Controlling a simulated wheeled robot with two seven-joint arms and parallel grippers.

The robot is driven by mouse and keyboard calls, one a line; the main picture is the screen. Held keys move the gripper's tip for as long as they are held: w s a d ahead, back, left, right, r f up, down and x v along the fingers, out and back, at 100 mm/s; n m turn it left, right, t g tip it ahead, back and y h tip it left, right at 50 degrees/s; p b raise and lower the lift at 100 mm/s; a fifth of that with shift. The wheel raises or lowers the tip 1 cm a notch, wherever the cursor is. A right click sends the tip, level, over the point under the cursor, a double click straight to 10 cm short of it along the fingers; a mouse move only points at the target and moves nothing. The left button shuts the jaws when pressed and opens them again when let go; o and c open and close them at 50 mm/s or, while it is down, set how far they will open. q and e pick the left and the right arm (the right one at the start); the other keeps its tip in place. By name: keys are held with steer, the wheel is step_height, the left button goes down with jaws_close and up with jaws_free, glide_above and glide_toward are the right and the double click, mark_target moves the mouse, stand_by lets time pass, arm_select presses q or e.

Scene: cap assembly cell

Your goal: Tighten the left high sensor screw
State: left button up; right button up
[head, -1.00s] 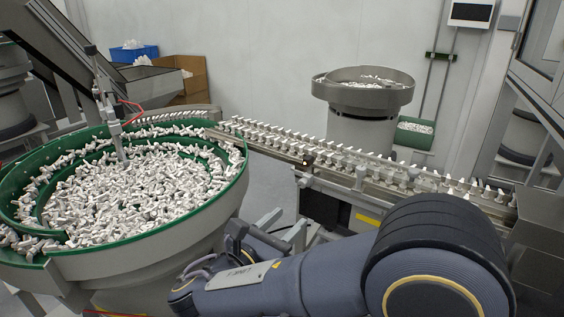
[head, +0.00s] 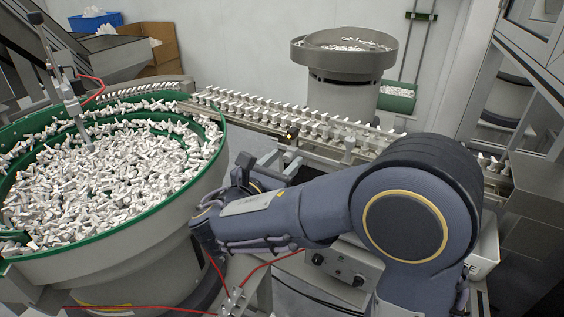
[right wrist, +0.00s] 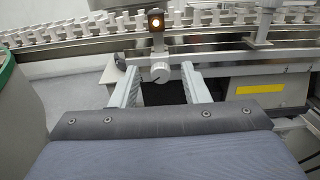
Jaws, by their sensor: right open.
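A small dark sensor with a glowing lamp (head: 291,132) stands at the near side of the conveyor rail; it also shows in the right wrist view (right wrist: 156,20). Below it on the same post is a round pale grey screw knob with a slot (right wrist: 160,72). My right gripper (head: 274,163) is in front of this post, below the rail. In the right wrist view its two grey fingers (right wrist: 160,84) are open, one on each side of the knob, with visible gaps. Nothing is held. My left gripper is not in view.
A green-rimmed bowl feeder (head: 200,192) full of white parts stands at the left. The conveyor rail (head: 215,112) carries rows of white caps above the gripper. A second grey feeder (head: 345,62) stands behind. A control box (head: 340,264) sits below my right arm.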

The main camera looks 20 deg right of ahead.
jaws_close()
